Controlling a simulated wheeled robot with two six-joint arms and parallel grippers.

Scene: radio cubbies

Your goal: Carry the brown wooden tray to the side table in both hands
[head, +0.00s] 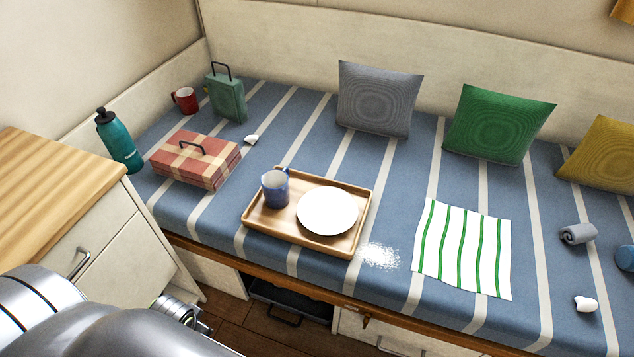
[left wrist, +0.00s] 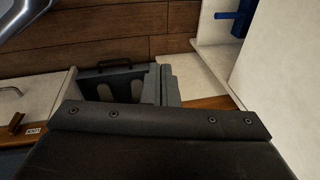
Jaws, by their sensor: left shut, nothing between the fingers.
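The brown wooden tray (head: 284,224) lies flat on the blue striped bench cushion, near its front edge, in the head view. A blue mug (head: 275,189) and a white plate (head: 327,211) sit on it. A wooden-topped cabinet (head: 50,180) at the left may be the side table; I cannot tell. My left gripper (head: 190,316) is low at the lower left, in front of the bench and apart from the tray, partly hidden by my arm. Its dark part (left wrist: 160,140) fills the lower left wrist view; it is shut and empty. My right gripper is not in view.
A plaid box (head: 195,160), teal bottle (head: 119,140), red mug (head: 184,100) and green case (head: 227,98) stand left of the tray. White grains (head: 380,256) and a striped cloth (head: 463,250) lie to its right. The cabinet's visible top is clear.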

